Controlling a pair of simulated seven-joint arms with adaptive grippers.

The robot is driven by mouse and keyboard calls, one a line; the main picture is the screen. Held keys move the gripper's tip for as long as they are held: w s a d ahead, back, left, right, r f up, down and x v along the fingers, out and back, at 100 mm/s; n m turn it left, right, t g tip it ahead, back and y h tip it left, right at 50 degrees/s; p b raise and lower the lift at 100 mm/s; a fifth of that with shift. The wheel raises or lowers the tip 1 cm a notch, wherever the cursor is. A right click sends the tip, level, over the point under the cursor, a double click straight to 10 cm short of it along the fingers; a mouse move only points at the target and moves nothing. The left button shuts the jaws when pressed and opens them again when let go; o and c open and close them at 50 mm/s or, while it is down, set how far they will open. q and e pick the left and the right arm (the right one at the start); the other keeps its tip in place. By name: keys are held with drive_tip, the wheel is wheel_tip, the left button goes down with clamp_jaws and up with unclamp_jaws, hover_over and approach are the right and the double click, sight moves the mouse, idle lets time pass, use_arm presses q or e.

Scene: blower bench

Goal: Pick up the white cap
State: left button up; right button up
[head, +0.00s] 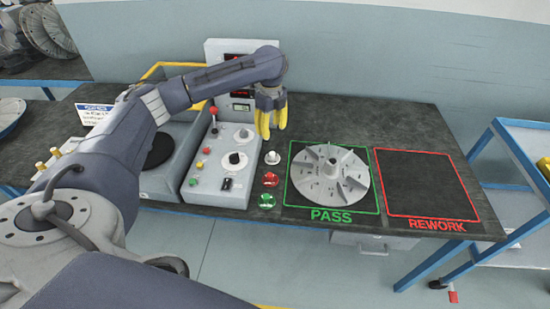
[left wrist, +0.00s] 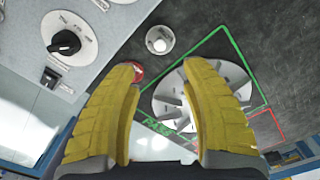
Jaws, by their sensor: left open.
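The white cap (head: 272,158) is small and round and stands on the dark bench top, between the control panel and the green PASS square. It also shows in the left wrist view (left wrist: 160,40), beyond the fingertips and near the top middle. My left gripper (head: 271,128) has yellow fingers that point down, above and behind the cap in the head view. Its fingers (left wrist: 165,68) are apart with nothing between them. A red cap (head: 270,179) and a green cap (head: 267,200) stand in a row in front of the white one. My right gripper is not in view.
A grey finned impeller disc (head: 330,175) lies in the PASS square. The red REWORK square (head: 425,185) is empty. The control panel (head: 225,165) with knobs and a red-topped lever (head: 214,115) stands left of the caps. A blue-framed cart (head: 520,165) is at the right.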

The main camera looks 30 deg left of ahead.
sight(272, 153)
use_arm(q)
wheel_tip(272, 153, down, 13)
drive_tip(key=shift+f, duration=0.1)
idle(0.7)
clamp_jaws()
idle(0.3)
